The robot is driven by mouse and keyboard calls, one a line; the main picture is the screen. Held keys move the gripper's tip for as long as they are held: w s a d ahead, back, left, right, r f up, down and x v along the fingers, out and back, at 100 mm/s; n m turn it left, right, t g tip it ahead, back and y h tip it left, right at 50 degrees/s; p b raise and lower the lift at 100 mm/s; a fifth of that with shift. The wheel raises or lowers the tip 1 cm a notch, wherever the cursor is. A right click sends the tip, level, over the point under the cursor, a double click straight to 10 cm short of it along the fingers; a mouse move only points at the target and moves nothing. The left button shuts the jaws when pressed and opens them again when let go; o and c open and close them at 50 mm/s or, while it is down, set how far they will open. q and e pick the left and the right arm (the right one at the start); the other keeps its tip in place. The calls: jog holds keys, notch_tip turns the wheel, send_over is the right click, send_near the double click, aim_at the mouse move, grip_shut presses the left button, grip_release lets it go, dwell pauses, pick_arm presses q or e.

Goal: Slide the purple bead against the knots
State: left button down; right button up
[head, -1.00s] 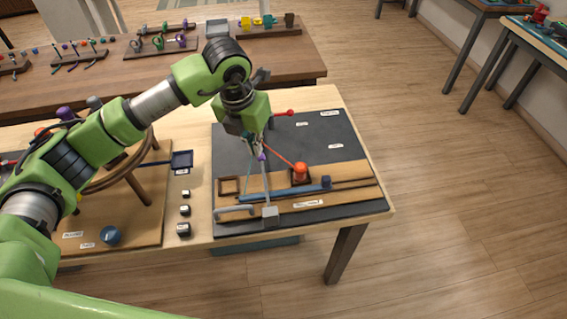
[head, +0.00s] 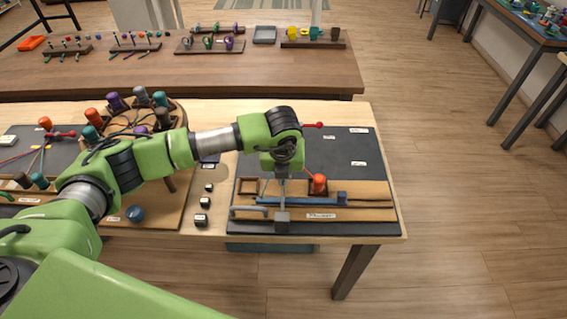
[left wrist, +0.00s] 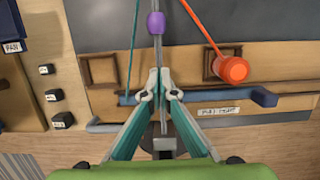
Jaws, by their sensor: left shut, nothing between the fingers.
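The purple bead (left wrist: 155,22) sits on a grey cord in the left wrist view, beyond my fingertips; in the head view my gripper and wrist hide it. My left gripper (left wrist: 159,82) is shut and empty, its tips apart from the bead and in line with the grey cord. It also shows in the head view (head: 282,188), above the front of the braiding board (head: 345,150). The grey cord runs down past the fingertips toward a grey metal block (head: 282,217). I cannot make out the knots. My right gripper is out of view.
An orange bobbin (left wrist: 232,69) with an orange cord stands right of the gripper. A teal cord (left wrist: 133,45) runs on the left. A blue bar (head: 300,200) lies along the board's front strip. Small black blocks (head: 201,219) stand left of the board. A round stand (head: 178,110) is farther left.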

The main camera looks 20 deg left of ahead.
pick_arm(q)
jog(key=shift+w+a+r+p, duration=0.1)
jog(key=shift+w+a+p, duration=0.15)
jog(key=shift+w, duration=0.35)
jog(key=shift+w+a+p, duration=0.15)
jog(key=shift+w+p, duration=0.05)
jog(key=shift+w, duration=0.35)
jog(key=shift+w+a, duration=0.2)
jog(key=shift+w, duration=0.6)
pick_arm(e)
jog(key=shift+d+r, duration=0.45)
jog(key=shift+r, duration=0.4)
